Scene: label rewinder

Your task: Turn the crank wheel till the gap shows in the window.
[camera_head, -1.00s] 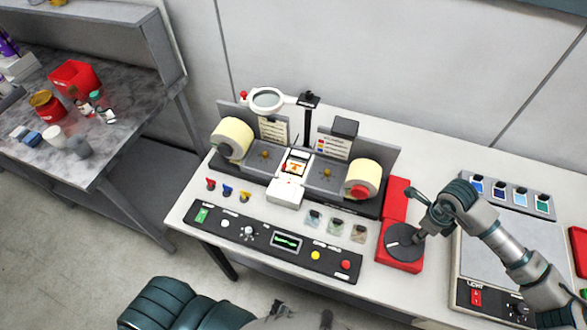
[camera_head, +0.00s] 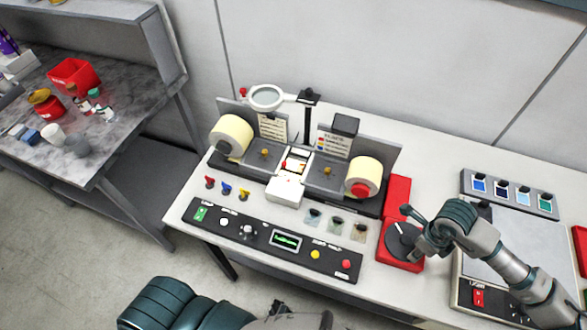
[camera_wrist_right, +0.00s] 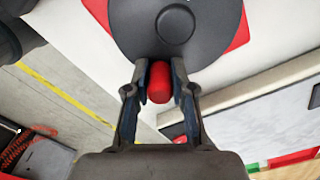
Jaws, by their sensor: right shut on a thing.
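The crank wheel (camera_head: 401,241) is a dark grey disc on a red base (camera_head: 397,262), at the right of the label rewinder. My right gripper (camera_head: 421,243) is at the wheel's right side. In the right wrist view its fingers are shut on the red crank knob (camera_wrist_right: 160,82), with the wheel (camera_wrist_right: 176,25) just beyond. The window (camera_head: 295,165) sits between the two cream label rolls (camera_head: 233,134) and (camera_head: 362,174). It shows a pale area with small red marks at its edges; finer detail is too small to read. Part of my left arm shows at the bottom; its fingers are unclear.
A control panel (camera_head: 272,240) with buttons and a green screen lies along the table's front. A magnifier (camera_head: 266,97) stands above the rewinder. A scale (camera_head: 512,248) lies right of the crank, beneath my right arm. A tray of coloured swatches (camera_head: 508,194) is behind it.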

